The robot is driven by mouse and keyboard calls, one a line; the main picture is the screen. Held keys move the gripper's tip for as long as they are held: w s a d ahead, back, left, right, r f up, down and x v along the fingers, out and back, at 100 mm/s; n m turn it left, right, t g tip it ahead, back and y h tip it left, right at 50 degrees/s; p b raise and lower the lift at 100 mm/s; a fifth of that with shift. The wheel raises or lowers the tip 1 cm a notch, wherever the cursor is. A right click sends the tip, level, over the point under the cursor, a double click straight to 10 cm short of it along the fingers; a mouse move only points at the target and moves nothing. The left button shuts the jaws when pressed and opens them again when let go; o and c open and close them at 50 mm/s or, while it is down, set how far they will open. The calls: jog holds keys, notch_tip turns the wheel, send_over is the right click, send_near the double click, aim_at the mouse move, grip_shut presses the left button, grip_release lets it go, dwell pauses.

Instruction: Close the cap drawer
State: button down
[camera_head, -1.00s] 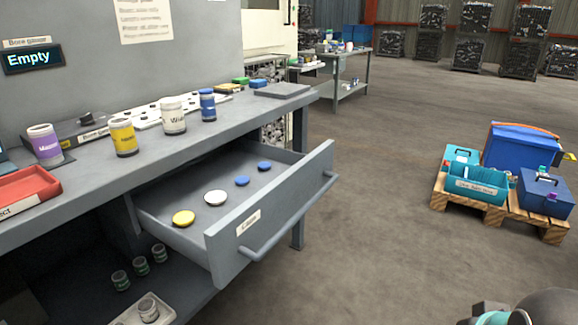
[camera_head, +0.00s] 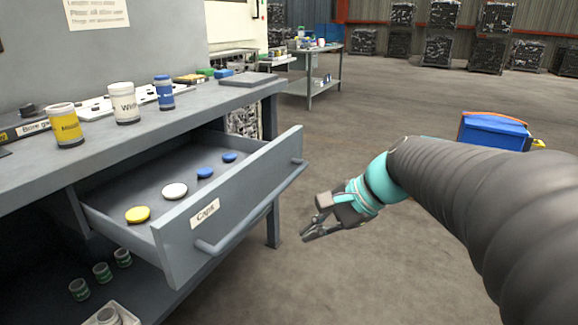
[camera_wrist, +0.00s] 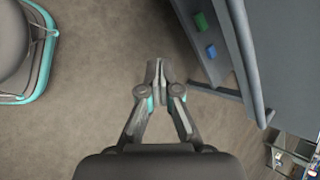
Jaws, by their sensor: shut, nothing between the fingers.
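The grey cap drawer (camera_head: 232,212) hangs open under the workbench in the head view. Its front bears a label reading "Caps" and a long bar handle (camera_head: 255,213). Inside lie a yellow cap (camera_head: 138,214), a white cap (camera_head: 174,190) and two blue caps (camera_head: 205,173). My gripper (camera_head: 304,238) is in front of the drawer, to the right of the handle and apart from it. In the wrist view my gripper (camera_wrist: 158,66) has its fingers together and empty, over bare floor, with grey furniture at the right.
The workbench (camera_head: 215,103) carries a yellow jar (camera_head: 65,126), a white jar (camera_head: 124,103) and a blue jar (camera_head: 164,92). Small green-labelled jars (camera_head: 102,272) stand on the lower shelf. A blue box (camera_head: 493,131) stands behind my arm. The floor before the drawer is clear.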

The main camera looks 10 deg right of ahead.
jog(key=w+d+m+t+y+b, duration=0.2)
jog(key=w+d+m+y+b, duration=0.25)
jog(key=w, duration=0.65)
jog(key=m+t+y, duration=0.3)
jog(key=m+t, duration=0.2)
jog(key=m, duration=0.3)
send_near(299, 156)
jog(key=b+x, duration=0.2)
jog(key=x, duration=0.5)
jog(key=shift+a, duration=0.1)
jog(key=shift+w+r, duration=0.1)
